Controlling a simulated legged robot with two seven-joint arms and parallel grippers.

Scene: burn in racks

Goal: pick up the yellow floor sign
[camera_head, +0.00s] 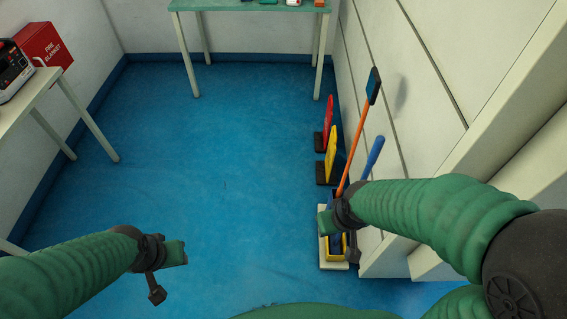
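The yellow floor sign (331,154) stands upright on the blue floor near the right wall, seen nearly edge-on, with a dark base at its foot. My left gripper (176,252) is over open floor at the lower left, well apart from the sign. My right gripper (325,222) is in front of the sign, nearer to me and lower in the picture, above a yellow bucket, with no visible contact with the sign. The finger gaps of both grippers are too small and turned away to judge.
A red sign (328,122) stands just behind the yellow one. An orange-handled tool (352,146) and a blue handle (373,158) rise by the yellow bucket (335,246). Tables stand at the back (250,5) and left (20,98). The middle floor is clear.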

